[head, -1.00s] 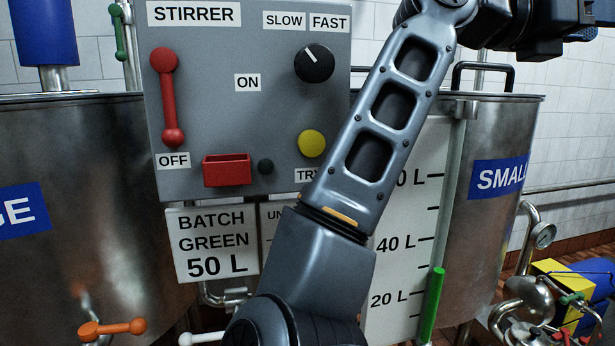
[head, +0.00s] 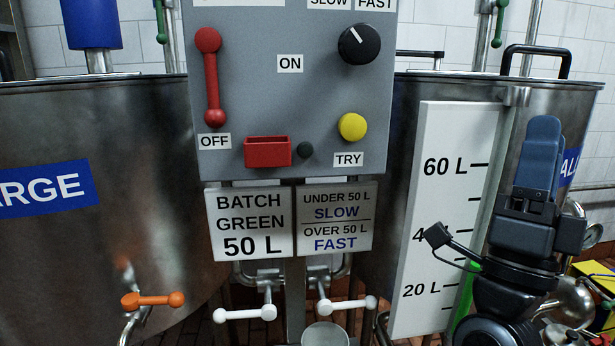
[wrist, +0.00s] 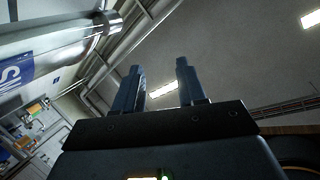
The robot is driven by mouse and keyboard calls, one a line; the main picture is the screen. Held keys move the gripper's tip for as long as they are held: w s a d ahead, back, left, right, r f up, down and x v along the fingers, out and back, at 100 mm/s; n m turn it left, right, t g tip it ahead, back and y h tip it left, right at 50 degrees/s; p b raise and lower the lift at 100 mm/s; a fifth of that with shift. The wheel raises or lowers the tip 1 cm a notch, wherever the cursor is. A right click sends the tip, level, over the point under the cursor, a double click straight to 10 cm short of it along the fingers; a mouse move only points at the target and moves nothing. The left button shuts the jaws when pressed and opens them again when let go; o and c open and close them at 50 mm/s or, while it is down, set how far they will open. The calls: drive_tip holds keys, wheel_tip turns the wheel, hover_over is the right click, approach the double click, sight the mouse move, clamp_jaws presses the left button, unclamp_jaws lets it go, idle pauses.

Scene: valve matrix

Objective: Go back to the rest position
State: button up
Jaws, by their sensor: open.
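My gripper (head: 541,150) stands upright at the right of the head view, in front of the small tank and beside the litre scale (head: 440,220). In the wrist view my gripper (wrist: 160,85) shows two blue fingers standing apart with nothing between them. They point up toward the ceiling. It touches nothing that I can see. My folded arm covers part of the small tank and its blue label.
The grey stirrer panel (head: 290,95) has a red lever (head: 211,78) pointing down at OFF, a black knob (head: 359,44) and a yellow button (head: 352,127). The large tank (head: 110,240) is at left. White handles (head: 245,314) and an orange handle (head: 153,300) sit low.

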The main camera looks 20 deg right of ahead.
drive_tip(key=s+a+f+n+t+y, duration=0.2)
drive_tip(key=s+f+n+y, duration=0.1)
drive_tip(key=f+n+y, duration=0.35)
drive_tip(key=s+a+f+n+t+y, duration=0.1)
drive_tip(key=s+a+f+n+y, duration=0.15)
drive_tip(key=f+n+y, duration=0.45)
drive_tip(key=s+a+f+n+t+y, duration=0.2)
drive_tip(key=f+n+y, duration=0.4)
drive_tip(key=n+y, duration=0.25)
drive_tip(key=s+a+f+n+g+y, duration=0.1)
drive_tip(key=s+a+f+n+g, duration=0.15)
drive_tip(key=s+f+g, duration=0.5)
drive_tip(key=s+a+f+n+g+y, duration=0.15)
drive_tip(key=s+a+f, duration=0.25)
drive_tip(key=s, duration=0.6)
wheel_tip(320, 180, up, 12)
drive_tip(key=m+p, duration=0.1)
drive_tip(key=p, duration=1.1)
drive_tip(key=shift+s+r+p, duration=0.15)
drive_tip(key=shift+s+p, duration=0.1)
drive_tip(key=shift+p, duration=0.1)
